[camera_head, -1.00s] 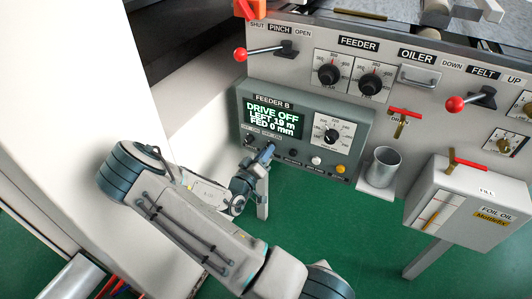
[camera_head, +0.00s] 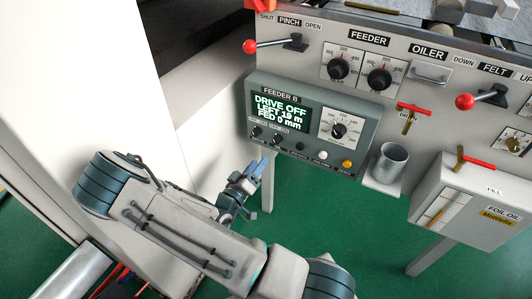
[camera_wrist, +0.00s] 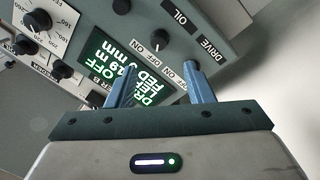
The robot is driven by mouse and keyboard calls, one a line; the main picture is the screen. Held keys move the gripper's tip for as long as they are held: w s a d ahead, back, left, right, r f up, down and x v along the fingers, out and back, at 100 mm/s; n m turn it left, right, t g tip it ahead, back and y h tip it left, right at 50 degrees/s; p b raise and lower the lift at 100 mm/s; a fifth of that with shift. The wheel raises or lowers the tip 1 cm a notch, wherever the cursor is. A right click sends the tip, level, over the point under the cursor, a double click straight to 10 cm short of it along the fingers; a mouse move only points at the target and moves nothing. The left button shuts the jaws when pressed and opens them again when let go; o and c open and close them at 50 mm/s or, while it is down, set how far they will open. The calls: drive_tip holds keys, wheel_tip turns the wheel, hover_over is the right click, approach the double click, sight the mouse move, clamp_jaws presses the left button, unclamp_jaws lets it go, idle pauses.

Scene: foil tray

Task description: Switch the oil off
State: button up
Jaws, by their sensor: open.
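The grey feeder panel (camera_head: 365,105) has two small dark knobs under its lit screen (camera_head: 281,117), which reads DRIVE OFF. In the wrist view the OIL knob (camera_wrist: 160,39) shows above and between my fingers. Beside it, the DRIVE label (camera_wrist: 211,47) is to the right, its knob partly hidden by the right finger. The OIL knob's pointer setting is too small to tell. My gripper (camera_wrist: 161,82) is open and empty, its blue fingers apart. In the head view my gripper (camera_head: 254,170) is below and left of the knobs, clear of the panel face.
A metal cup (camera_head: 391,162) stands on a ledge right of the panel, below the red DRAIN handle (camera_head: 413,108). The foil oil box (camera_head: 478,215) with a red FILL handle is farther right. Red-knobbed levers stick out above. Green floor below is open.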

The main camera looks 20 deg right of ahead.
drive_tip(key=shift+v, duration=2.35)
drive_tip(key=shift+w, duration=0.1)
